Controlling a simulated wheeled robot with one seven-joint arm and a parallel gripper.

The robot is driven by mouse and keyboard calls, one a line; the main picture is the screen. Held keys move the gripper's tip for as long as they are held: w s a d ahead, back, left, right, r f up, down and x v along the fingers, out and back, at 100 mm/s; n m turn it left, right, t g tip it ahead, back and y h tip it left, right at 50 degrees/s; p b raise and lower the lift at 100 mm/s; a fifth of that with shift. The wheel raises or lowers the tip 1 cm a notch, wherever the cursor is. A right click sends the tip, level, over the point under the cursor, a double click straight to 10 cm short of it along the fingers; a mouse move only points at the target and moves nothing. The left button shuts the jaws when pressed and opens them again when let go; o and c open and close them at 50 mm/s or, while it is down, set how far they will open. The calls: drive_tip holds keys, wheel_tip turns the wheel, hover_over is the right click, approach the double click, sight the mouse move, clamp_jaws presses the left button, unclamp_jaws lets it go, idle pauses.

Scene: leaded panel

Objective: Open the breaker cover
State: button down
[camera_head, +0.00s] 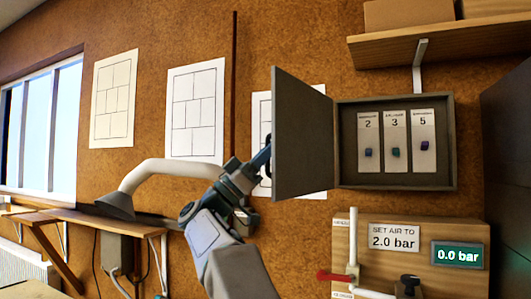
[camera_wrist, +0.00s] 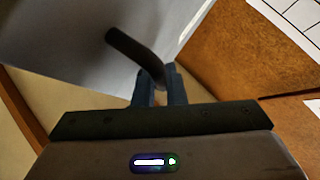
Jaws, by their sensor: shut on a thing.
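The breaker cover (camera_head: 303,135) is a grey door swung out to the left of the grey breaker box (camera_head: 449,150). The box's inside shows, with several labelled breakers numbered 2, 3 and 5. In the wrist view the cover (camera_wrist: 75,35) fills the upper left, with a dark curved handle (camera_wrist: 130,47) on it. My gripper (camera_wrist: 160,83) is shut on the handle, its two blue fingers around the handle's lower end. In the head view my gripper (camera_head: 264,155) is at the cover's left edge, and the handle is mostly hidden by it.
A wooden shelf (camera_head: 455,43) with boxes is above the breaker box. Below are a board with a "SET AIR TO 2.0 bar" sign (camera_head: 394,238), a display (camera_head: 458,255) reading 0.0 bar and a red-handled valve (camera_head: 335,277). A pale curved duct (camera_head: 170,170) is behind my arm.

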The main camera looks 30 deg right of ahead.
drive_tip(key=c, duration=1.5)
unclamp_jaws()
drive_tip(key=shift+s+d, duration=0.1)
drive_tip(key=shift+d, duration=0.15)
drive_tip(key=shift+a, duration=0.15)
drive_tip(key=b+v, duration=0.5)
drive_tip(key=v, duration=0.8)
drive_tip(key=shift+a+f, duration=0.25)
drive_tip(key=shift+a, duration=0.05)
